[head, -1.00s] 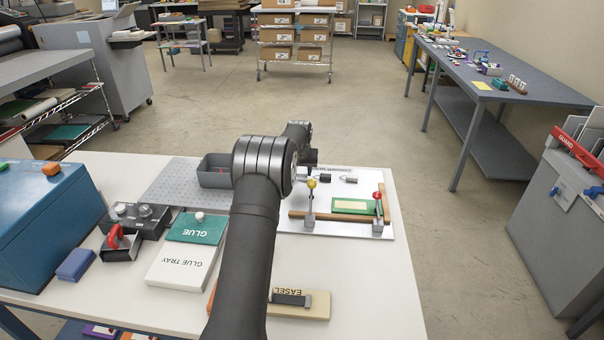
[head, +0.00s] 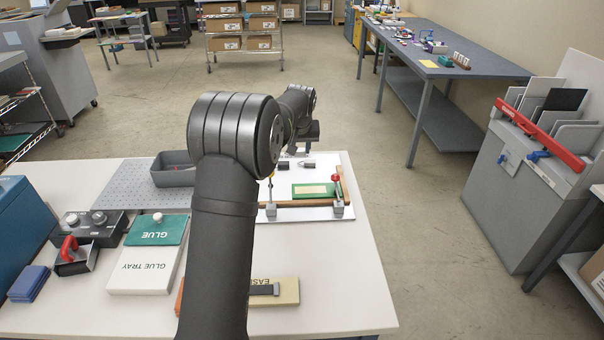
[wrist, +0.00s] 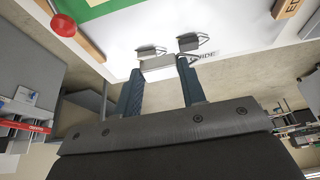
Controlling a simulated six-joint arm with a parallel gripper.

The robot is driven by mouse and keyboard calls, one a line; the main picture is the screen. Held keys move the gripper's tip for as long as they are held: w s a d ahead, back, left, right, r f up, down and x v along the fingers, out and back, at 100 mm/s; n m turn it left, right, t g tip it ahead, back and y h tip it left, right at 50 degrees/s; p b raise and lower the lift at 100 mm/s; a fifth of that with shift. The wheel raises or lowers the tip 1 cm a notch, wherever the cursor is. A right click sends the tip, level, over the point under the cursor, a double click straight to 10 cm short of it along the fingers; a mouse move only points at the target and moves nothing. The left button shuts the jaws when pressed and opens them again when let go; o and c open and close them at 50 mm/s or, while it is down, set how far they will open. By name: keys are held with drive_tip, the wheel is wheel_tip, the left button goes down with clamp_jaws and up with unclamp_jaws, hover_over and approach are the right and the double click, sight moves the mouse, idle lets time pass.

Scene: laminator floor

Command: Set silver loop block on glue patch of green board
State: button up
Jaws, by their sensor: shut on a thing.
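My gripper (wrist: 160,68) is shut on a small plain grey-silver block (wrist: 158,62) in the wrist view, held between its fingertips. The green board (head: 299,191) lies on the plate with a pale cream glue patch (head: 314,189); a green corner shows at the top of the wrist view (wrist: 75,8). The gripper is apart from the board.
A red-knobbed clamp (head: 337,197) and wooden rails border the board. A grey bin (head: 174,178) and glue tray (head: 143,272) stand left.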

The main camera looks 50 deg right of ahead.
drive_tip(key=s+a+r, duration=0.1)
drive_tip(key=s+a, duration=0.1)
drive_tip(key=s, duration=1.5)
hover_over(310, 189)
drive_tip(key=a, duration=0.1)
drive_tip(key=f, duration=0.6)
drive_tip(key=shift+s+f, duration=0.4)
drive_tip(key=shift+f, duration=1.9)
drive_tip(key=shift+f, duration=0.15)
drive_tip(key=o, duration=0.9)
drive_tip(key=shift+o, duration=0.2)
